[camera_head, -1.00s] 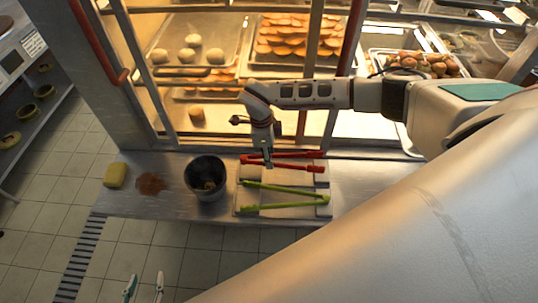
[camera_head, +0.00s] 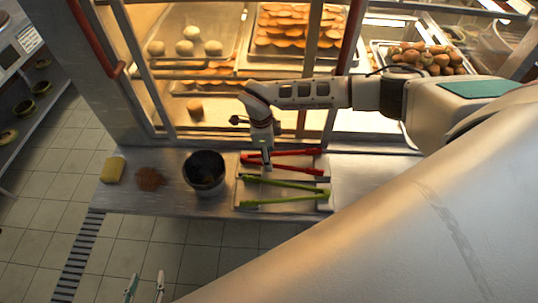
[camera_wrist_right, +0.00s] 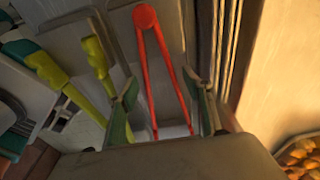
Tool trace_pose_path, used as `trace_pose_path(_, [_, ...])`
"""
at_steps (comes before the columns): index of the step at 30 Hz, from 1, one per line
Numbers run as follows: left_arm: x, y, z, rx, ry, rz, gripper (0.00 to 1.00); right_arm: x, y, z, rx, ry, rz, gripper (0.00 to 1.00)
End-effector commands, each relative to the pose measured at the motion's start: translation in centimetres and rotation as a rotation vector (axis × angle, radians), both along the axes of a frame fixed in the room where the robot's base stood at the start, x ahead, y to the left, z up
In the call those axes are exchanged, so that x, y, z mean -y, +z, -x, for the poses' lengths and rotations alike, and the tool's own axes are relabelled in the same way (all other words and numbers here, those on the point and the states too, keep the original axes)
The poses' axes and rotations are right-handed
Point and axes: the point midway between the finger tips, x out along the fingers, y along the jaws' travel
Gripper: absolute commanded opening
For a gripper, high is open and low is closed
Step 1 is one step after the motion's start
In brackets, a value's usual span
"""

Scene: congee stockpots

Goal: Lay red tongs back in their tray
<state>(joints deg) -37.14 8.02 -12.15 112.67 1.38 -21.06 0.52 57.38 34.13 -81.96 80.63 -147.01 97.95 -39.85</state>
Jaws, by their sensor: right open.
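The red tongs (camera_head: 295,153) lie along the back part of a light tray (camera_head: 237,203) on the steel counter, their two arms spread in a narrow V. My right gripper (camera_head: 266,163) is over the tongs, toward their left end. In the right wrist view the red tongs (camera_wrist_right: 145,62) show between the two parted fingers of my right gripper (camera_wrist_right: 162,112), with their joined end far from me. The fingers look apart from the arms; contact at the hidden lower ends cannot be told. My left gripper (camera_head: 145,289) is open and empty at the bottom edge, above the floor.
Green tongs (camera_head: 285,202) lie in the front part of the tray. A glass cabinet of baked goods (camera_head: 195,60) rises behind the counter.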

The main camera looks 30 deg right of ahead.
Motion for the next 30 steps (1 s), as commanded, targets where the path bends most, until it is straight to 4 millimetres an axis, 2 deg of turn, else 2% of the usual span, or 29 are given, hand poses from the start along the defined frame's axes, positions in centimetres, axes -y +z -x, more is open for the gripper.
trace_pose_path(4, [-0.1, -0.4, 0.4, -0.009, -0.001, -0.004, 0.40, 0.0, 0.3, -0.1, 0.001, 0.000, 0.001, 0.50])
trace_pose_path(8, [-0.1, -0.4, 0.3, -0.008, 0.000, -0.003, 0.40, -0.2, 1.8, -0.3, 0.003, 0.001, 0.000, 0.50])
trace_pose_path(21, [0.0, -0.3, 0.2, -0.005, 0.000, -0.001, 0.40, -1.0, 10.0, -0.7, 0.002, 0.001, 0.000, 0.50])
trace_pose_path(24, [0.0, -0.3, 0.2, -0.005, 0.000, -0.001, 0.40, -1.1, 11.1, -0.8, 0.002, 0.000, 0.000, 0.50])
trace_pose_path(30, [0.0, -0.3, 0.1, -0.005, 0.000, -0.001, 0.40, -1.2, 11.9, -0.7, -0.001, 0.000, 0.001, 0.50])
